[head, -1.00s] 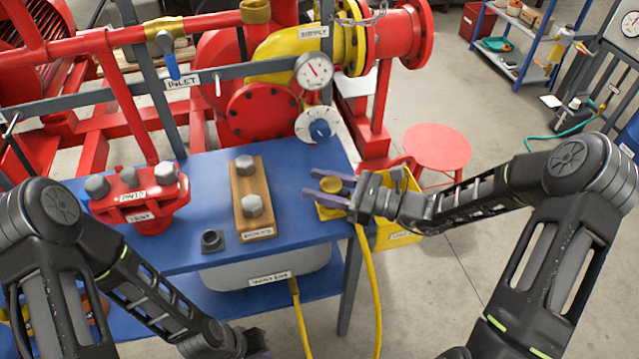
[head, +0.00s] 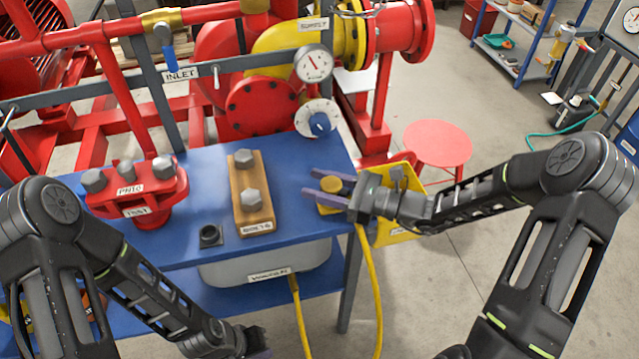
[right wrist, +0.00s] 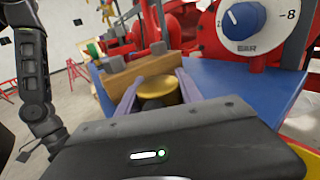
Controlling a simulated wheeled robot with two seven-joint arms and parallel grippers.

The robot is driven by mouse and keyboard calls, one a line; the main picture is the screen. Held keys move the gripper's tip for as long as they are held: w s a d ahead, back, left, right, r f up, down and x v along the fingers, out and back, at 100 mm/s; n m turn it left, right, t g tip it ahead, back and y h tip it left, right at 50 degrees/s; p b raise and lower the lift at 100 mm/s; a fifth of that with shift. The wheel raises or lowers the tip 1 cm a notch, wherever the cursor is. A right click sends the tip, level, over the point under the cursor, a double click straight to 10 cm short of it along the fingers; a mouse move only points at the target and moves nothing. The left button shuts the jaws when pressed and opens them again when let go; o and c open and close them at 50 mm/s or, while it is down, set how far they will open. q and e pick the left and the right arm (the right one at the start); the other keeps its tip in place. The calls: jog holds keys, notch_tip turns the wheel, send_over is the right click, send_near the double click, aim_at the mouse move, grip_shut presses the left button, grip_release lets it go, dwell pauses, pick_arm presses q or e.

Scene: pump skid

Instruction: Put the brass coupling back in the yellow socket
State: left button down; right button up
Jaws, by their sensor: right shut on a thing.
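The brass coupling (head: 331,184) is a short round cap-like piece near the right front corner of the blue bench. My right gripper (head: 323,185) is shut on it, with one purple finger on each side. In the right wrist view the coupling (right wrist: 157,88) sits between the two fingers (right wrist: 155,90). A yellow block, seemingly the yellow socket (head: 327,210), shows just below the coupling. The lower finger hides where they meet, so I cannot tell whether the coupling is seated. My left gripper (head: 258,350) is low at the bottom edge, mostly cut off.
A wooden block with bolts (head: 250,205), a red flange piece (head: 137,190) and a small black socket (head: 210,236) stand on the blue bench (head: 290,190). A dial (head: 318,120) is behind. A yellow hose (head: 370,280) hangs in front. A red stool (head: 437,145) stands right.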

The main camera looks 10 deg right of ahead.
jog(key=o, duration=1.4)
jog(key=shift+f, duration=0.1)
jog(key=b+v, duration=0.1)
jog(key=v, duration=0.7)
jog(key=shift+a, duration=0.1)
